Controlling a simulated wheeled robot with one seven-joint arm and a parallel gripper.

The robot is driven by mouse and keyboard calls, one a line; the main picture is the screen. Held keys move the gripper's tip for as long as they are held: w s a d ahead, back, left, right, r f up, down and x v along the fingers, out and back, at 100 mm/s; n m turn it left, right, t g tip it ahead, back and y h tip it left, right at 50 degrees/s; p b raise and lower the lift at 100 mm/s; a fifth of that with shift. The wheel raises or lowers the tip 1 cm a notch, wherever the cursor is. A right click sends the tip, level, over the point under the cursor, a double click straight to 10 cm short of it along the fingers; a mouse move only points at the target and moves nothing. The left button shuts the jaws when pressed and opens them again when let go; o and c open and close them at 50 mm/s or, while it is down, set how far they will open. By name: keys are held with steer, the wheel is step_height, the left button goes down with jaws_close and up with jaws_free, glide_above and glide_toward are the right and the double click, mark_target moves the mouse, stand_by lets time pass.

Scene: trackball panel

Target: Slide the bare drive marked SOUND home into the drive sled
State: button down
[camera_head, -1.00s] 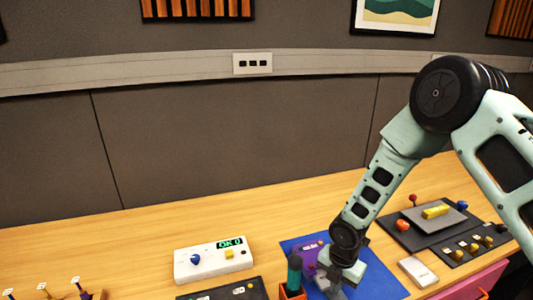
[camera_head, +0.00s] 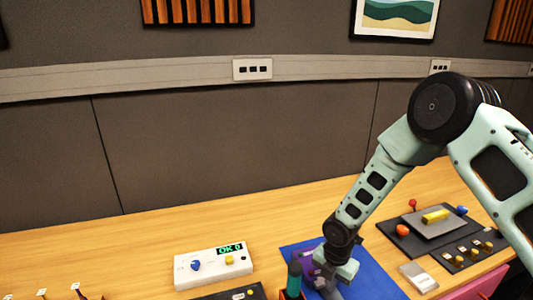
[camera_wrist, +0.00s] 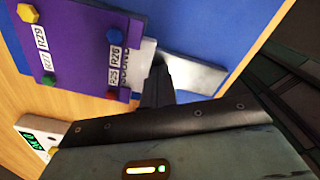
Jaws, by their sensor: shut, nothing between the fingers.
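A purple plate (camera_wrist: 75,45) with coloured posts and labels R25 to R29 lies on the blue mat (camera_wrist: 222,22); it seems to be the drive sled. In the head view the purple plate (camera_head: 306,262) is partly behind my arm. The silver drive (camera_wrist: 198,74) with a white label reading SOUND (camera_wrist: 125,66) lies at the plate's edge. Its labelled end is next to the plate; I cannot tell how deep it sits. My gripper (camera_wrist: 158,64) is shut and empty, its dark fingertips over the drive and hiding its middle. In the head view my gripper (camera_head: 326,285) is low over the mat.
A white panel (camera_head: 210,268) with a blue knob and a green display stands left. A white box (camera_head: 419,278) and dark panels with knobs (camera_head: 470,252) are right. The back-left tabletop is clear.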

steer(key=shift+w+a, duration=0.1)
steer(key=shift+w, duration=0.3)
steer(key=shift+w, duration=0.1)
steer(key=shift+w+a, duration=0.2)
steer(key=shift+w, duration=0.25)
step_height(320, 180, up, 7)
steer(key=s+p, duration=0.1)
steer(key=p, duration=0.4)
steer(key=shift+d+p, duration=0.15)
steer(key=shift+p, duration=0.15)
stand_by(0.3)
